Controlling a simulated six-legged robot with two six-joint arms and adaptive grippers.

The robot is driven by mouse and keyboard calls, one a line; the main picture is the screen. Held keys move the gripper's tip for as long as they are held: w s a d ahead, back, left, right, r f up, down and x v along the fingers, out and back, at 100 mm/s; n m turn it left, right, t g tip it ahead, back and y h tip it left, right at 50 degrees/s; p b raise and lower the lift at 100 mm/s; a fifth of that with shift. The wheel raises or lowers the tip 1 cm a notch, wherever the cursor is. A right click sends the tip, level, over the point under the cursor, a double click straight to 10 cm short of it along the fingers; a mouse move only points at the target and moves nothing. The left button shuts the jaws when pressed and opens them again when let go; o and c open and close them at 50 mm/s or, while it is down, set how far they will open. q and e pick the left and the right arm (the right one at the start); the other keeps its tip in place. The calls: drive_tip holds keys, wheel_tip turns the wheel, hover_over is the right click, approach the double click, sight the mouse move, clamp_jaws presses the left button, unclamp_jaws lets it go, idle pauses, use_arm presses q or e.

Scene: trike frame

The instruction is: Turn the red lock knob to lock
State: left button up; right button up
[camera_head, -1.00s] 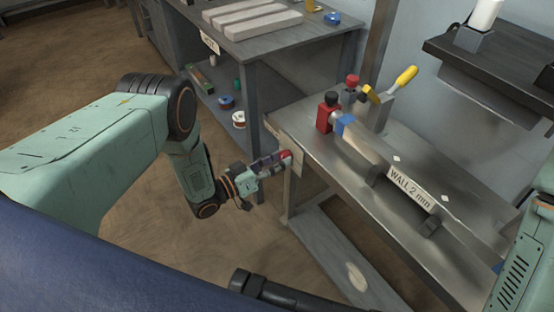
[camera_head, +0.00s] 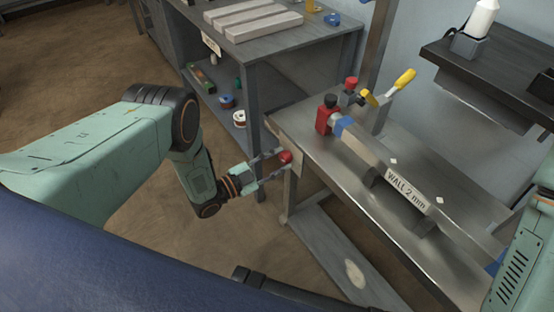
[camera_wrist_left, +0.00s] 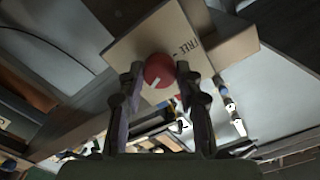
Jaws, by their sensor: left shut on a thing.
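The red lock knob (camera_head: 286,157) sits on a pale plate at the left end of the metal bench. In the left wrist view the round red knob (camera_wrist_left: 158,70) has a white mark, which points to the lower left. The plate (camera_wrist_left: 190,32) behind it carries lettering that begins "FREE"; the rest is hidden. My left gripper (camera_head: 280,164) is shut on the knob, one finger on each side of it, as the left wrist view also shows. My right gripper is out of view; only part of my right arm shows at the right edge.
A grey table (camera_head: 290,45) with bars stands behind. Floor around my left forearm is clear.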

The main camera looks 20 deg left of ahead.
use_arm(q)
drive_tip(key=shift+r+m+p, duration=0.1)
drive_tip(key=shift+m+p, duration=0.35)
drive_tip(key=shift+m, duration=1.75)
drive_tip(key=o, duration=1.2)
drive_tip(key=shift+c, duration=0.2)
drive_tip(key=shift+s+a, duration=0.1)
drive_tip(key=v, duration=1.1)
drive_tip(key=shift+s+a, duration=0.25)
drive_tip(key=shift+s, duration=0.05)
